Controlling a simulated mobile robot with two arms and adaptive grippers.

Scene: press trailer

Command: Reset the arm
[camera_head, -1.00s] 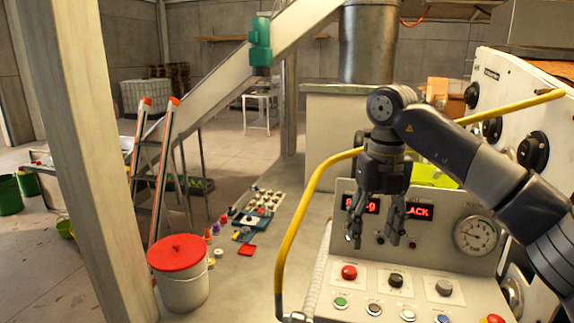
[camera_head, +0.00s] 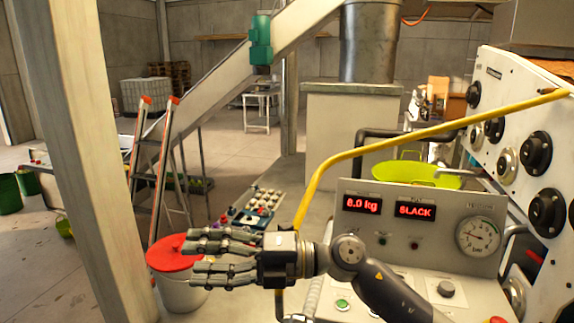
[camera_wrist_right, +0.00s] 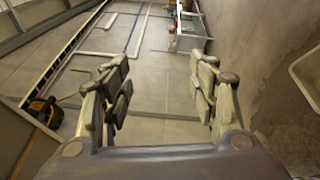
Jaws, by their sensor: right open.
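My right gripper (camera_head: 222,256) is in the lower middle of the head view. Its fingers point left, in front of the red-lidded bucket (camera_head: 172,252) and partly covering it. The jaws are open and empty; the right wrist view (camera_wrist_right: 160,95) shows a wide gap between the fingers with only floor beyond. My right arm comes in from the bottom right, across the lower part of the control panel (camera_head: 455,205). My left gripper is not in view.
A yellow rail (camera_head: 400,145) rises from behind my wrist toward the right. A yellow-green bowl (camera_head: 418,173) is behind the panel. A white machine with black knobs (camera_head: 535,152) stands at right. A stepladder (camera_head: 155,165) and a grey post (camera_head: 90,150) stand at left.

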